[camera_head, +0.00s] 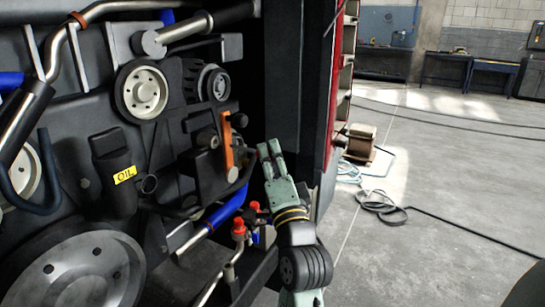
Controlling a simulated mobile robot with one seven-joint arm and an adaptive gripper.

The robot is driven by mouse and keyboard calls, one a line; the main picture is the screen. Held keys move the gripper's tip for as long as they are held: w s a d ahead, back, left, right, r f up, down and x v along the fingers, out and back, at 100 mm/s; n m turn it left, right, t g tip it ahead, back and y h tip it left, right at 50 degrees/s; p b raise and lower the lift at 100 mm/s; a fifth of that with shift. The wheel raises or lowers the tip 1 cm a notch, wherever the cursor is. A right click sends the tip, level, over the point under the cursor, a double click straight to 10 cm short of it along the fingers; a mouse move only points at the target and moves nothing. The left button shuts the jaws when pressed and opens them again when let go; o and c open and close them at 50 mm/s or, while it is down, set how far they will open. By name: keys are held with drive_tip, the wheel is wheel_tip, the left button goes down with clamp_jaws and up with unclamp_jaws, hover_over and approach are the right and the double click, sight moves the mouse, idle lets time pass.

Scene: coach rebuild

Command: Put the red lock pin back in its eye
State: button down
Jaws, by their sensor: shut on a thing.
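My gripper (270,150) has pale green fingers and reaches up from the lower right, in front of the dark right edge of the engine bay. Its fingertips are close together, just right of the orange lever (227,140) and apart from it in the picture. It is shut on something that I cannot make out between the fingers. Two small red parts show left of my gripper's wrist, one of them a red cap (239,226). I cannot tell whether either is the lock pin. I cannot make out the eye.
The engine fills the left, with a pulley (141,91), a black filler with a yellow OIL label (125,175) and a large wheel (75,280). Blue and metal pipes run below the lever. Open floor (450,190) lies right, with a cable (380,205) and a brown box (361,140).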

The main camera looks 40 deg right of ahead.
sight(235, 146)
drive_tip(key=shift+w+a, duration=0.1)
drive_tip(key=shift+w, duration=0.05)
idle(0.4)
drive_tip(key=shift+w+a+p, duration=0.3)
drive_tip(key=shift+w+p, duration=0.05)
drive_tip(key=shift+w, duration=0.4)
drive_tip(key=shift+w, duration=0.2)
drive_tip(key=shift+w+a+p, duration=0.25)
drive_tip(key=shift+w+p, duration=0.05)
drive_tip(key=shift+w, duration=0.1)
drive_tip(key=shift+w+a, duration=0.15)
drive_tip(key=shift+w, duration=0.2)
idle(0.7)
drive_tip(key=shift+w+a+p, duration=0.1)
drive_tip(key=shift+w+p, duration=0.2)
drive_tip(key=shift+p, duration=0.05)
idle(0.4)
drive_tip(key=shift+w+a+p, duration=0.25)
drive_tip(key=shift+w+a, duration=0.05)
drive_tip(key=shift+w, duration=0.3)
drive_tip(key=shift+w+a+p, duration=0.25)
drive_tip(key=shift+w, duration=0.35)
drive_tip(key=shift+w+a+p, duration=0.2)
drive_tip(key=shift+w, duration=0.3)
drive_tip(key=shift+w+a+p, duration=0.15)
drive_tip(key=shift+w+a, duration=0.05)
drive_tip(key=shift+w, duration=0.3)
